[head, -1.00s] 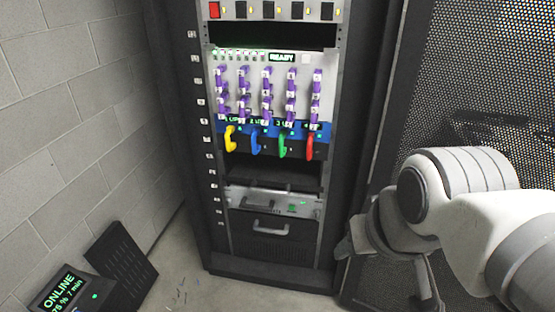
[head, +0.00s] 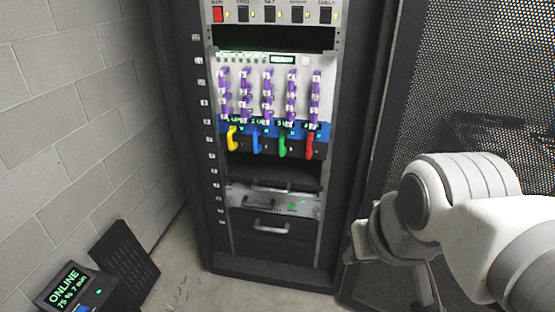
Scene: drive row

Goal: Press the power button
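I cannot tell which control is the power button. A blue button (head: 82,308) shows at the bottom edge on the dark box that reads ONLINE (head: 67,286). A red switch (head: 218,14) is at the top left of the rack. My arm enters from the right; its end, with my gripper (head: 395,262), hangs low in front of the rack's right side, apart from these controls. Its fingertips are not clear.
The rack (head: 345,150) holds purple-handled drives (head: 267,95), then yellow, blue, green and red handles (head: 310,146), and drawers (head: 258,226) below. A block wall (head: 70,120) stands left and a mesh door (head: 470,90) right. Floor (head: 215,288) is free in front.

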